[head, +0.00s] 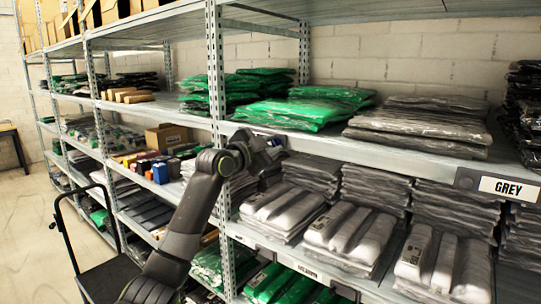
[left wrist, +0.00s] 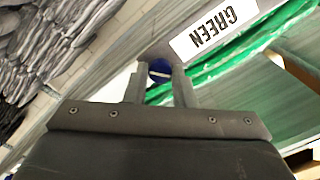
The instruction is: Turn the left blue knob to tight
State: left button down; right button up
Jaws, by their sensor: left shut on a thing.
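The left blue knob (left wrist: 159,66) shows in the left wrist view, round and dark blue with a pale line across its face. It sits on a grey plate beside the white GREEN label (left wrist: 214,27) at the shelf edge. My left gripper (left wrist: 160,80) has one finger on each side of the knob and is shut on it. In the head view my left gripper (head: 268,146) is at the front edge of the middle shelf, by the upright post. It hides most of the knob and the GREEN label there. My right gripper is in neither view.
Green bagged garments (head: 305,108) lie on the shelf above my gripper, with grey bagged stacks (head: 420,122) to their right. A GREY label (head: 508,188) is on the shelf edge at right. The steel post (head: 216,90) stands close to my arm. A black cart (head: 110,280) is at lower left.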

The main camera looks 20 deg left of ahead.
pick_arm(q)
jog(key=m+b, duration=0.1)
jog(key=m, duration=0.2)
jog(key=shift+f+m+b, duration=0.1)
jog(key=shift+m+b, duration=0.2)
jog(key=shift+b, duration=0.1)
jog(key=shift+m+b, duration=0.6)
jog(key=shift+m, duration=1.2)
jog(key=c, duration=1.2)
grip_release()
jog(key=shift+s, duration=0.1)
jog(key=b+v, duration=0.5)
jog(key=v, duration=1.2)
jog(key=shift+b, duration=0.3)
